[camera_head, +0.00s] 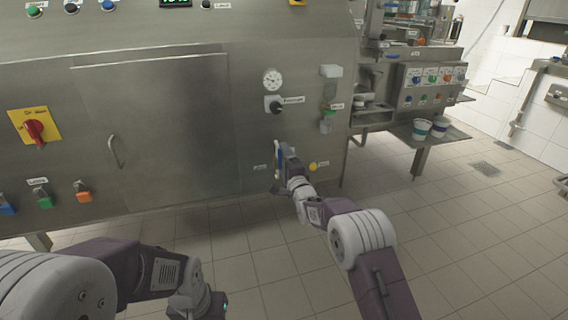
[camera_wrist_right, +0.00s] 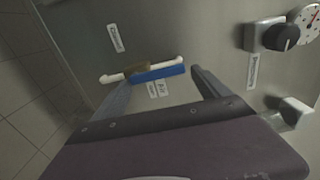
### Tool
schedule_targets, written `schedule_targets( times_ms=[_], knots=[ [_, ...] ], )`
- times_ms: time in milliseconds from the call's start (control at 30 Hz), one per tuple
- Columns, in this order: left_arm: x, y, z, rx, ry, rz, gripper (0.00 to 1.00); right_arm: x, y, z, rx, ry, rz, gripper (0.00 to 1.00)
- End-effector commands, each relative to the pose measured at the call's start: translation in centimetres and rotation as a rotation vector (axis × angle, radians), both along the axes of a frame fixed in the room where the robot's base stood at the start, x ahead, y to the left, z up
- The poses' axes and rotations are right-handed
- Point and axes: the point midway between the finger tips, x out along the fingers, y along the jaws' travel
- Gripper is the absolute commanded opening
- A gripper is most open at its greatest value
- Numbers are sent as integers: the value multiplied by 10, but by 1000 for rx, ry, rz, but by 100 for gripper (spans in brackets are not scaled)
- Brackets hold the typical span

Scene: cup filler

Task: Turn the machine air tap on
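The air tap has a blue lever (camera_wrist_right: 160,73) on the machine's steel front. A brass-coloured body and a white pipe piece show at its left end in the right wrist view. A label reading "Closed" (camera_wrist_right: 115,38) is above it and one reading "Air" (camera_wrist_right: 160,88) is below. My right gripper (camera_wrist_right: 160,79) is open, with its fingers on either side of the lever; I cannot tell whether they touch it. In the head view, my right gripper (camera_head: 283,162) is at the machine's lower front, partly hiding the tap. My left gripper (camera_head: 198,303) is at the bottom, its fingers unclear.
A black knob (camera_head: 274,104) and a gauge (camera_head: 272,79) are above the tap. A yellow button (camera_head: 313,167) is close to its right. A red switch (camera_head: 37,130) is at far left. Cups (camera_head: 421,129) stand on a shelf at right. The tiled floor in front is clear.

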Motion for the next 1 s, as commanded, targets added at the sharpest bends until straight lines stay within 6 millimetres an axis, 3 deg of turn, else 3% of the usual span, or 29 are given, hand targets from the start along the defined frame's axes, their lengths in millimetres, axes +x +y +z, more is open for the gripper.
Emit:
schedule_targets(
  times_ms=[400, 667, 867, 1000],
  knots=[
    [0, 0, 3, 0, 0, 0, 36, -4, 0, -1, -5, 3, 2, 99],
    [0, 0, 24, 0, 0, 0, 36, -43, -13, 3, -6, 5, 2, 99],
    [0, 0, -10, 0, 0, 0, 36, -75, -24, -9, -4, 0, 1, 99],
    [0, 0, -18, 0, 0, 0, 36, -85, -27, -5, -3, 1, 1, 99]
  ],
)
